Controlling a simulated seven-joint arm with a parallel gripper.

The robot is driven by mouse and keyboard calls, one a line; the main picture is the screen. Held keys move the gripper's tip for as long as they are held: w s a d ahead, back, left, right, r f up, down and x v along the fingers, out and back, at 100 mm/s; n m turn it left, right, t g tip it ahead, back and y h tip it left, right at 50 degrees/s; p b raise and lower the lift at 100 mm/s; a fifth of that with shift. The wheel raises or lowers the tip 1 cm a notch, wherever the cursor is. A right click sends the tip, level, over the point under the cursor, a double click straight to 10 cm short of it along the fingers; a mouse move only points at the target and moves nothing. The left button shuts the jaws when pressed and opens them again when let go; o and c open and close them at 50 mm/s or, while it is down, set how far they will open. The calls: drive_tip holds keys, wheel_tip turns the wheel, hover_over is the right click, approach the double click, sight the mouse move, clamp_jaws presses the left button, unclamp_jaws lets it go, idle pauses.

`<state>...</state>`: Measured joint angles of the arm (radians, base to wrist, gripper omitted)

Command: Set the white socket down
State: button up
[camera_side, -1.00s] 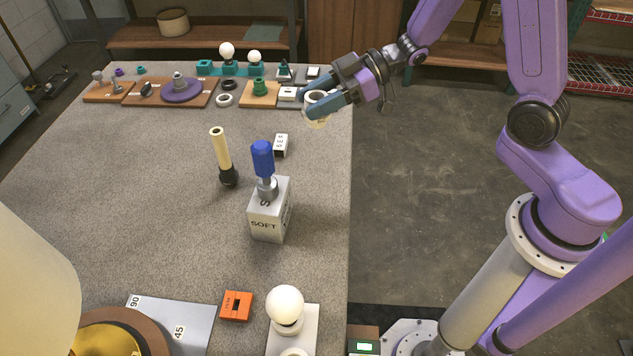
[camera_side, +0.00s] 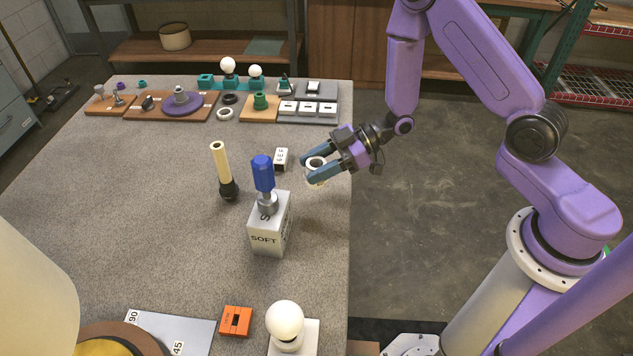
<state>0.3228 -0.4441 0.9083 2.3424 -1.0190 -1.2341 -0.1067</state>
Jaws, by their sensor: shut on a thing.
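The white socket (camera_side: 316,164) is a short pale ring-shaped piece with a dark opening facing up. My gripper (camera_side: 314,168) is shut on it, with a finger on either side. They are over the right part of the grey table, near its right edge. I cannot tell whether the socket's underside touches the table. Part of the socket is hidden by the fingers.
A small white labelled block (camera_side: 281,158) lies just left of the socket. A blue-handled tool (camera_side: 263,176) stands on the SOFT block (camera_side: 268,238), and a cream-handled tool (camera_side: 221,165) stands further left. The table (camera_side: 318,235) in front of the gripper is clear.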

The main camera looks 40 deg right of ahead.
drive_tip(key=shift+f, duration=2.25)
drive_tip(key=shift+f, duration=0.15)
drive_tip(key=o, duration=1.1)
